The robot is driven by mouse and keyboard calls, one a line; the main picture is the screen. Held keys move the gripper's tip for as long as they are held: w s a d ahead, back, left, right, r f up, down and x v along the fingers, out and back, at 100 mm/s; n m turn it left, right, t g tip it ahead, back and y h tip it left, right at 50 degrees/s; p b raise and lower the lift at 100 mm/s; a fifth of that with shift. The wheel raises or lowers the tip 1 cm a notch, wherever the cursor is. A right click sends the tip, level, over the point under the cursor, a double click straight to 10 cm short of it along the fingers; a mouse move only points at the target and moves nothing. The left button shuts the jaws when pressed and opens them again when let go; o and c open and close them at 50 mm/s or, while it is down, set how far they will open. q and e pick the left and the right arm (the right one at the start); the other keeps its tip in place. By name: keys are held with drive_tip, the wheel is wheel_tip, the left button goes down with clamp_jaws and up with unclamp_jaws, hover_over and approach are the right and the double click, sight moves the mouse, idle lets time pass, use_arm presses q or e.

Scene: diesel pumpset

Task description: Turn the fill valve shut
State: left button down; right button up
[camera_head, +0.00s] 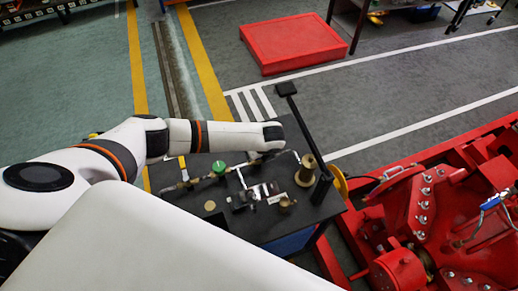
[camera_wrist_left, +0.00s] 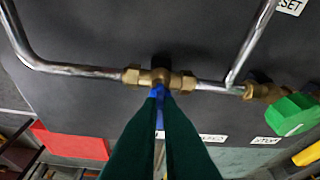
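A brass valve (camera_wrist_left: 160,77) with a blue lever (camera_wrist_left: 158,94) sits in a metal pipe line in the left wrist view. No readable label names it as the fill valve. My left gripper (camera_wrist_left: 159,102) has its two dark green fingers close together, with the blue lever between their tips. In the head view my left arm reaches over the black bench, and its hand hides the fingertips and the lever. My right gripper is not in view.
A green knob (camera_head: 219,167) sits on the same pipework, and also shows in the left wrist view (camera_wrist_left: 292,114). Brass fittings, including a tall brass post (camera_head: 306,172), stand on the black bench (camera_head: 262,232). A red machine (camera_head: 420,215) is at right. A red platform (camera_head: 292,42) lies behind.

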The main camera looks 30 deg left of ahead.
use_arm(q)
drive_tip(key=shift+m+t, duration=0.3)
drive_tip(key=shift+m, duration=0.3)
drive_tip(key=shift+m+p, duration=0.3)
drive_tip(key=c, duration=1.6)
unclamp_jaws()
drive_tip(key=shift+s+r, duration=0.1)
drive_tip(key=b+v, duration=0.1)
drive_tip(key=v, duration=1)
drive_tip(key=shift+r, duration=0.4)
drive_tip(key=shift+s+a, duration=0.15)
